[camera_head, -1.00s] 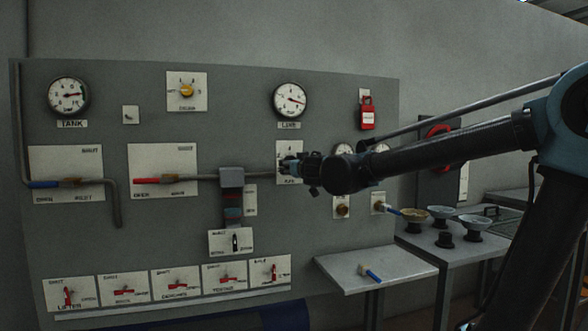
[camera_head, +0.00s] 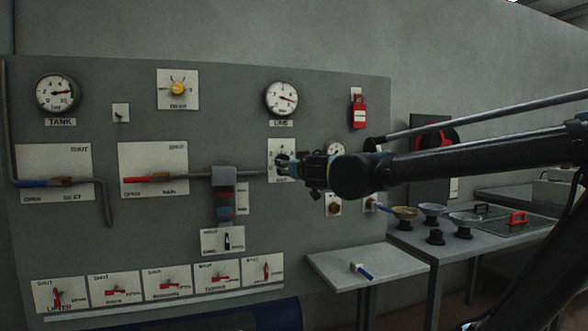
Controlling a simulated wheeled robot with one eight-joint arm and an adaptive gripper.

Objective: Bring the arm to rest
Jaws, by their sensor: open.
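My gripper (camera_head: 283,165) is at the end of my dark arm, which reaches in from the right. It is in front of the grey control panel (camera_head: 75,250), over a white plate (camera_head: 281,146) below the line gauge (camera_head: 281,98). The jaws are open, small in view, and I see nothing held in them. Whether the fingertips touch the plate or the small part on it cannot be told. My wrist and forearm hide part of the panel's right side.
A small shelf (camera_head: 400,272) with a blue-handled tool (camera_head: 362,271) juts out below my arm. A side table at right carries several bowls (camera_head: 465,222) and a tray with a red handle (camera_head: 517,219). A red padlock (camera_head: 358,111) hangs on the panel, above my arm.

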